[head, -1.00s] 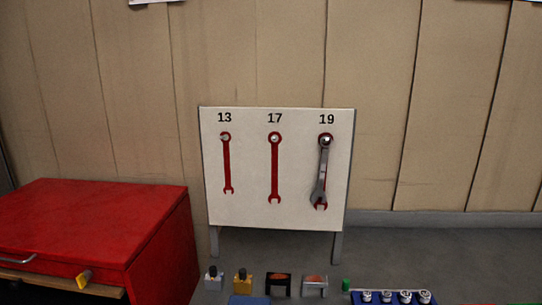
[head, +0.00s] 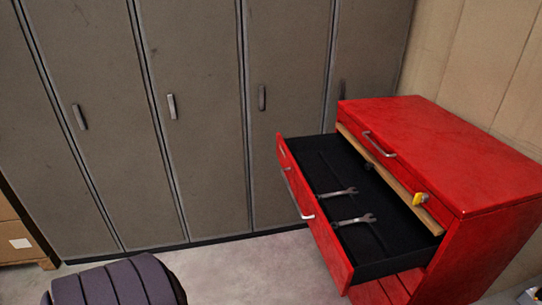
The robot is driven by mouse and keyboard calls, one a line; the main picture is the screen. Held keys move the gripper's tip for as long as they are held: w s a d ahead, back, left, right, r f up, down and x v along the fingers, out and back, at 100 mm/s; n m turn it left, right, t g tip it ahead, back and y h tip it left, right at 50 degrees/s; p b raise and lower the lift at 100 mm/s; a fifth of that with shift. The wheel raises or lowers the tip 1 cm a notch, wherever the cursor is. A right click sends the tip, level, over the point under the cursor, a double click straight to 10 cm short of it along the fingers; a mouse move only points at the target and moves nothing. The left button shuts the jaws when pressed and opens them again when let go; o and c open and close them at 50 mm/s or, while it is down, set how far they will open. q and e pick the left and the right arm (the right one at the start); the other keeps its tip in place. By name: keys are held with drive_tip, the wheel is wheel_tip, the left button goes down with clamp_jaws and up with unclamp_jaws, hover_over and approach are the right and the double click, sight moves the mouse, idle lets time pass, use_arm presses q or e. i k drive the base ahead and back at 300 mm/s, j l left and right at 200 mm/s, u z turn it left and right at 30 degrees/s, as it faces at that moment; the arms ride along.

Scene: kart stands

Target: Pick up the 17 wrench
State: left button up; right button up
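Two grey metal wrenches lie in the black-lined open drawer (head: 375,268) of a red tool cabinet (head: 440,150). The farther wrench (head: 340,192) and the nearer wrench (head: 356,220) lie roughly parallel, with their open jaws pointing right. I see no number on either, so I cannot tell which one is the 17. Neither of my grippers shows in the head view.
Tall grey-brown lockers (head: 200,120) stand behind and left of the cabinet. A yellow tag or knob (head: 420,199) is on the cabinet front. A dark ribbed object (head: 118,284) is at the bottom left. Bare floor (head: 240,270) lies between.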

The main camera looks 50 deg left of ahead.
sight(350, 191)
drive_tip(key=u, duration=1.05)
